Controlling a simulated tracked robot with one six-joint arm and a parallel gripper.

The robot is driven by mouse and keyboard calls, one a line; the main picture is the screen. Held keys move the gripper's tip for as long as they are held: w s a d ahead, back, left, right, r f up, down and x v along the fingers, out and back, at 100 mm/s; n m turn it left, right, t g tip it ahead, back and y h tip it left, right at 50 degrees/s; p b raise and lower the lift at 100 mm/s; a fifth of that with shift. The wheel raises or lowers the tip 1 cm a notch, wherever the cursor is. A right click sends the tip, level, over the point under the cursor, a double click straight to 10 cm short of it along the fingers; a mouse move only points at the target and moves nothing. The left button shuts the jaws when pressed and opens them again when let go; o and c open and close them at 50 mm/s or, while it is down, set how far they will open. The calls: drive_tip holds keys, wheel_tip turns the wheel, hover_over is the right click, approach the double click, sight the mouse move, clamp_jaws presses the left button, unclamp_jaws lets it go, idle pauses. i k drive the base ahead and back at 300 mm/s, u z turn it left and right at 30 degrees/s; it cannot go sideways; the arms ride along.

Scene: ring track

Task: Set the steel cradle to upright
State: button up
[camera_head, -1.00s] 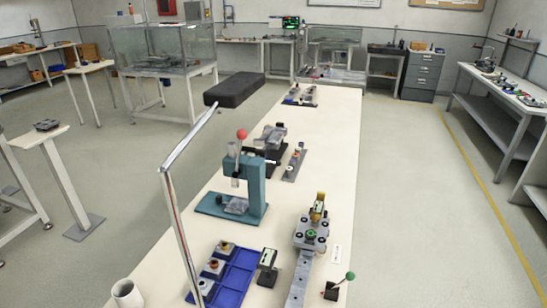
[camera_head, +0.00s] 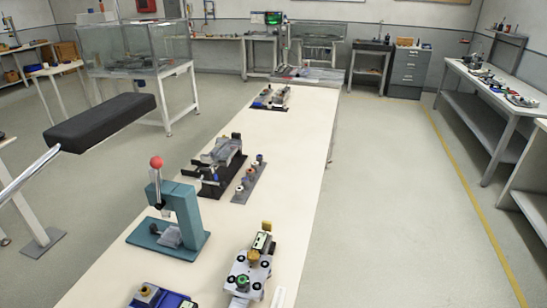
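What looks like the steel cradle (camera_head: 222,152) is a grey metal piece on a black base, on the long cream bench beyond the teal press. It appears tilted, but its exact angle is too small to read. My gripper is not in view, and nothing is seen touching the cradle.
The teal press (camera_head: 172,225) with a red knob stands nearer on the bench (camera_head: 275,165). A grey strip with small parts (camera_head: 248,180) lies right of the cradle. A fixture (camera_head: 250,268) and blue tray (camera_head: 162,297) are nearest. A black bar on a chrome rod (camera_head: 100,122) overhangs at left.

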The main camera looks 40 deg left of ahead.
sight(214, 160)
drive_tip(key=i, duration=2.75)
drive_tip(key=u, duration=2.85)
